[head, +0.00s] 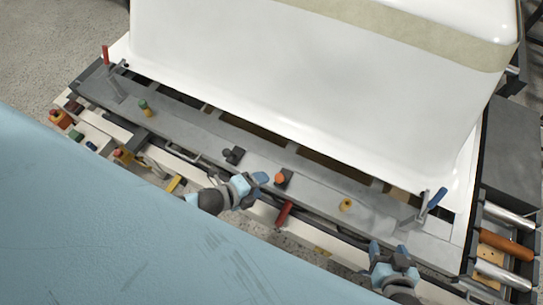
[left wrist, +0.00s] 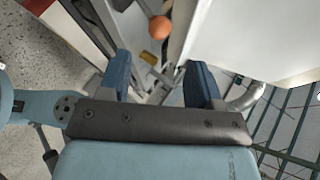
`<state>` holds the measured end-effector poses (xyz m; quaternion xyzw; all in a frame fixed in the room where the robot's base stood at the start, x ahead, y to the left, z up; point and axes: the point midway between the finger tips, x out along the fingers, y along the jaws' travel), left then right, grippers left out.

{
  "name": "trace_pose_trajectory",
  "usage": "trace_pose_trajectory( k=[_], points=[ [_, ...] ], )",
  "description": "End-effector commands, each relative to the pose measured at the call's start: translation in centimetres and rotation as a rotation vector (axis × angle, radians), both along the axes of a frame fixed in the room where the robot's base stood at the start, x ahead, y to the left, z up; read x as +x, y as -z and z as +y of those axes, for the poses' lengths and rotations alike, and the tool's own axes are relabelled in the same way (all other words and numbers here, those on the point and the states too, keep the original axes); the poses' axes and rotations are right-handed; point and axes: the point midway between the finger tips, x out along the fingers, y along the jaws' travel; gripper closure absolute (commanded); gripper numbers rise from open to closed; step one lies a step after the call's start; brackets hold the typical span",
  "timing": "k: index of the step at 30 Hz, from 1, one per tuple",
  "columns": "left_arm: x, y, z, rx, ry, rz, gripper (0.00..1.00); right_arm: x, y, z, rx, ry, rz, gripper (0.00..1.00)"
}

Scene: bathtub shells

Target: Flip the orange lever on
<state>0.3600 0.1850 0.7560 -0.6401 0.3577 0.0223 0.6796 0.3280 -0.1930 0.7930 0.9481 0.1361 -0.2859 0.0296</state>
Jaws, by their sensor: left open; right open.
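The orange lever (head: 281,178) has a rounded orange head and a dark base. It sits on the grey front rail (head: 215,125) below the white tub. My left gripper (head: 259,185) is open and empty, just left of the lever and apart from it. In the left wrist view the lever's orange ball (left wrist: 160,27) shows ahead of my open fingers (left wrist: 158,72), roughly in line with the gap between them. The lever's lower part is hard to make out there. My right gripper (head: 390,250) is open and empty near the lower right, in front of the rail.
The large white tub shell (head: 310,75) stands behind the rail. Also on the rail are a black knob (head: 233,155), a yellow knob (head: 346,204), a green-and-orange knob (head: 144,106) and a blue-handled clamp (head: 434,199). A red handle (head: 284,213) hangs below the lever.

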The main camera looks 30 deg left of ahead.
Motion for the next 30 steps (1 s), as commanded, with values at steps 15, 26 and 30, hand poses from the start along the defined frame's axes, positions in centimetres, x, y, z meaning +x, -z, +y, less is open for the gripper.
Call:
trace_pose_trajectory(
  k=[15,26,30],
  points=[
    [-3.5,-2.5,2.1,0.0,0.0,-0.002,0.42,0.0,0.0,0.0,-0.001,-0.001,0.0,0.37],
    [-3.4,-2.5,2.1,0.0,-0.001,-0.002,0.42,0.0,0.0,0.0,-0.002,-0.001,0.0,0.37],
    [-3.4,-3.0,1.8,-0.03,-0.027,0.013,0.42,0.0,-0.5,-0.1,-0.002,-0.001,0.0,0.37]
  ],
)
